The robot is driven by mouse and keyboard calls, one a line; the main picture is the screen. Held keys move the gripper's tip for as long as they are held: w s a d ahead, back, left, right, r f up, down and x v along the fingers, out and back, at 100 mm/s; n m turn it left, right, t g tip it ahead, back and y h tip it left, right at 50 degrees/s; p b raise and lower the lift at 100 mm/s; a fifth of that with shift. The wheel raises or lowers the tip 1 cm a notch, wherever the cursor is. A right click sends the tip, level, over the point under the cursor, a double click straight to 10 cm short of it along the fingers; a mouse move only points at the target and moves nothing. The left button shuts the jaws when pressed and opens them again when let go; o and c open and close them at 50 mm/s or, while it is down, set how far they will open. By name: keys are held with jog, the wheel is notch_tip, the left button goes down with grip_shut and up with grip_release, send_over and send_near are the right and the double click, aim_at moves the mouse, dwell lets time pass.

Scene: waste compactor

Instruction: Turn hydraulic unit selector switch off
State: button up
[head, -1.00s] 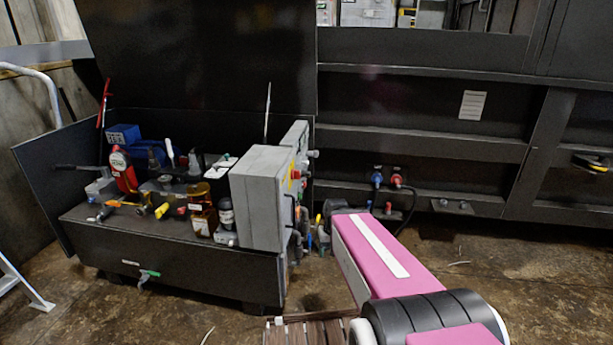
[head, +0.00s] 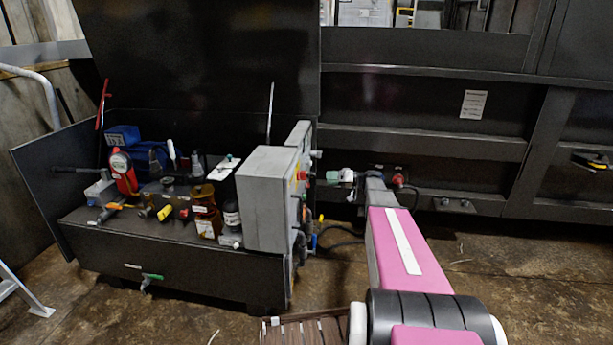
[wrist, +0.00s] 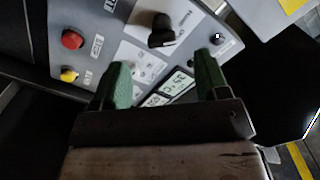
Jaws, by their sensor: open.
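The hydraulic unit's grey control box (head: 272,200) stands at the right end of the open black unit in the head view. Its panel (wrist: 125,48) fills the upper part of the wrist view, tilted. A black selector switch (wrist: 162,31) with a protruding handle sits on the panel, ahead of my gripper and between the lines of its fingers. My gripper (wrist: 162,85) has two green fingertips, spread apart with nothing between them. The fingertips appear close to the panel; contact cannot be told. In the head view my gripper (head: 325,177) is beside the box's right face.
A red button (wrist: 72,39) and a yellow button (wrist: 69,75) are left of the switch on the panel. Small displays (wrist: 178,83) lie below it. Bottles (head: 205,210) and tools crowd the unit's top. A dark compactor wall (head: 420,115) stands behind my arm.

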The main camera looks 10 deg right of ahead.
aim_at(309, 174)
jog(key=x, duration=0.7)
jog(key=w+r+x, duration=0.1)
jog(key=x, duration=0.2)
jog(key=c, duration=0.9)
